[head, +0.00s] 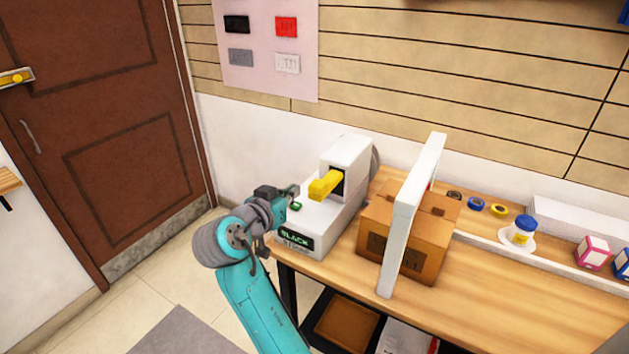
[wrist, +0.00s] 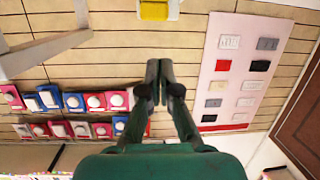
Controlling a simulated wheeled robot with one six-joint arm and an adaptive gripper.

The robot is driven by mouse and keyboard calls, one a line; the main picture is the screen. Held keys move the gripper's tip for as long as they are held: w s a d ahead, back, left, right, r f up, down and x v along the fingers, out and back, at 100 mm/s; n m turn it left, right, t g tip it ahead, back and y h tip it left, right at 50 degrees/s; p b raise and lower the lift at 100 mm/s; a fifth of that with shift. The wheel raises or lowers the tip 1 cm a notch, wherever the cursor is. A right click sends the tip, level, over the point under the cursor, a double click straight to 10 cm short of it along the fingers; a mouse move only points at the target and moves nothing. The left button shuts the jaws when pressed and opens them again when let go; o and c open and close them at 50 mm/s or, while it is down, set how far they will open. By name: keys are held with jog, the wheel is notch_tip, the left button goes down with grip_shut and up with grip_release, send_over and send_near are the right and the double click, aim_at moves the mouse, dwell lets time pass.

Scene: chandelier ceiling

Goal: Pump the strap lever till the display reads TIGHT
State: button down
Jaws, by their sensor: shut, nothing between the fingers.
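The white strapping machine (head: 318,222) stands on the left end of the bench. Its yellow lever (head: 325,186) sticks out from a slot in the upright housing, and it also shows at the top edge of the wrist view (wrist: 154,10). The green display (head: 296,236) on the machine's front reads SLACK. My gripper (head: 296,198) is to the left of the lever, close to it but apart in the picture. In the wrist view its fingers (wrist: 158,75) are together with nothing between them.
A white frame (head: 415,205) stands around a brown carton (head: 400,240) right of the machine. Tape rolls (head: 487,206), a blue-lidded jar (head: 522,231) and small boxes (head: 592,252) sit farther right. The bench front right (head: 500,310) is clear. A brown door (head: 100,130) is at left.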

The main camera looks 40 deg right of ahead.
jog(key=shift+d+r+m+g, duration=0.1)
jog(key=shift+r+m+g, duration=0.3)
jog(key=shift+r, duration=0.55)
jog(key=shift+d+r+m+g, duration=0.1)
jog(key=shift+r+m+g, duration=0.3)
jog(key=shift+r, duration=0.5)
send_over(314, 187)
notch_tip(314, 187, down, 2)
notch_tip(314, 187, down, 4)
jog(key=shift+r, duration=0.2)
jog(key=shift+f, duration=0.45)
jog(key=shift+s+f, duration=0.1)
jog(key=shift+f, duration=0.05)
